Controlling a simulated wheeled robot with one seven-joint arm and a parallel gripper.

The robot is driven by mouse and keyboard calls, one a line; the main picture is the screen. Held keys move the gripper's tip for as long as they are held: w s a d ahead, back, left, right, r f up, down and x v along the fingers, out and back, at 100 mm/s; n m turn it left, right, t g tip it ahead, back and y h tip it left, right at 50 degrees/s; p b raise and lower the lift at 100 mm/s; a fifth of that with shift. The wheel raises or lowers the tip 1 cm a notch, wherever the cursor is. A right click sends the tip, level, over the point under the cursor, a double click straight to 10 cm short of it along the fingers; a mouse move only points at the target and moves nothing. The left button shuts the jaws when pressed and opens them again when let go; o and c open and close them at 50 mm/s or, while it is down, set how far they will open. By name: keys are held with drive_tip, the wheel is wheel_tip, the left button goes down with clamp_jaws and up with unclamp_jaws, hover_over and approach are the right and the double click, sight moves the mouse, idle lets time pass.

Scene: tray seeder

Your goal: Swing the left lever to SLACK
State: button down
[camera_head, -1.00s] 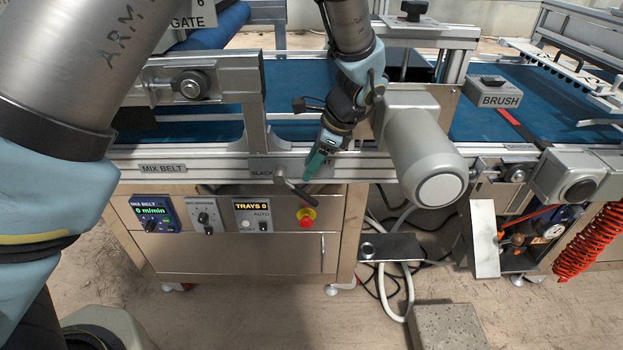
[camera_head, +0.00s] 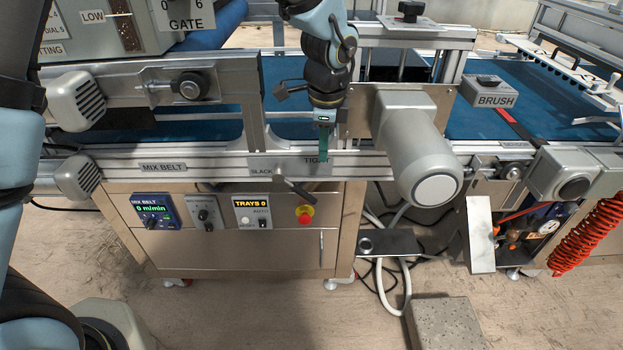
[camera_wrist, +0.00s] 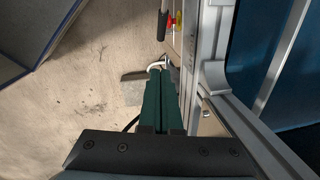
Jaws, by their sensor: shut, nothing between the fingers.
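The left lever (camera_head: 298,190) has a grey hub on the front rail of the mix belt and a dark handle slanting down and to the right. A SLACK label (camera_head: 261,171) is left of the hub; a label starting "TIG" (camera_head: 313,160) is at its upper right, partly hidden by my gripper. My gripper (camera_head: 323,152) is shut and empty, pointing down just above and right of the handle, apart from it as far as I can tell. In the wrist view, the green fingers (camera_wrist: 160,75) lie together and the dark handle (camera_wrist: 162,25) shows beyond them.
A grey motor (camera_head: 420,165) bulges out close to the right of my gripper. A red stop button (camera_head: 305,214) sits on the panel below the handle. The front rail (camera_head: 220,165) runs behind. Open floor lies in front of the cabinet.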

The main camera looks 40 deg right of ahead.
drive_tip(key=p, duration=0.2)
hover_over(311, 196)
drive_tip(key=s, duration=0.1)
wheel_tip(311, 196, down, 12)
drive_tip(key=shift+r, duration=0.2)
drive_tip(key=shift+w+a+f, duration=0.2)
drive_tip(key=shift+w+f, duration=0.05)
drive_tip(key=shift+f, duration=0.2)
